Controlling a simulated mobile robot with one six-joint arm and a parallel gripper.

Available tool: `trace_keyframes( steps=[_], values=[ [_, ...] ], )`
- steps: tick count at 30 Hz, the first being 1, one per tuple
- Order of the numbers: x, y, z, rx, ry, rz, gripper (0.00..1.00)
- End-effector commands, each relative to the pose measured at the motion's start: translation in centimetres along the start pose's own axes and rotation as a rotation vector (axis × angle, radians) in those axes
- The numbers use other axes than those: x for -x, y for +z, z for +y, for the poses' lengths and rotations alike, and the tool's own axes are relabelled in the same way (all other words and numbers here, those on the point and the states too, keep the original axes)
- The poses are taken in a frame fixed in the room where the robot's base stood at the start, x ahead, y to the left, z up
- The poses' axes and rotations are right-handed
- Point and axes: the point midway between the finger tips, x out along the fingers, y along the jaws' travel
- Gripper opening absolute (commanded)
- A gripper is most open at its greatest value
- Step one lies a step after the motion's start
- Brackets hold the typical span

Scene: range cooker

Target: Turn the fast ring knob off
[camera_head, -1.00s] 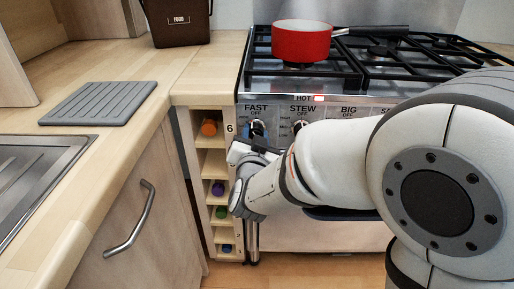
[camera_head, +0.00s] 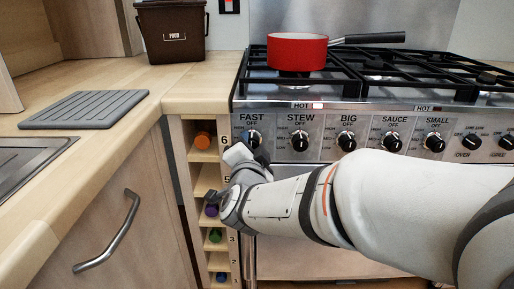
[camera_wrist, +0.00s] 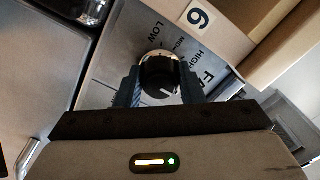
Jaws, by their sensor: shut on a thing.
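The fast ring knob (camera_head: 254,137) is a round black and silver knob under the FAST label at the left end of the cooker's control panel. My gripper (camera_head: 252,149) reaches up to it from below. In the wrist view, the knob (camera_wrist: 160,75) sits between my two fingers, and my gripper (camera_wrist: 160,88) is shut on it. A pale mark shows on the knob's face, towards the lower right in that view. LOW and HIGH labels show around it. The knob's exact setting is hard to read.
More knobs, such as the stew knob (camera_head: 300,140), line the panel to the right. A red pan (camera_head: 297,52) stands on the hob. A bottle rack (camera_head: 207,178) stands close left of my gripper.

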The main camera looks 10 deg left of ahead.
Motion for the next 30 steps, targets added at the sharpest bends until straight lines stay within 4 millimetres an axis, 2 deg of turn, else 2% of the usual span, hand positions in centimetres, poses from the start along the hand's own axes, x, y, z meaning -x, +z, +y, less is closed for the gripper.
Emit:
trace_keyframes(
  steps=[10,11,18,26,30],
  values=[
    [-0.09,-0.31,-0.20,-0.005,-0.003,0.008,0.12],
    [-0.09,-0.31,-0.21,-0.005,-0.003,0.008,0.37],
    [-0.08,-0.19,-0.08,-0.004,-0.001,0.005,0.56],
    [-0.01,-0.08,-0.05,-0.002,-0.001,0.002,0.56],
    [0.83,-0.09,-0.18,-0.002,-0.001,0.000,0.56]
  ],
)
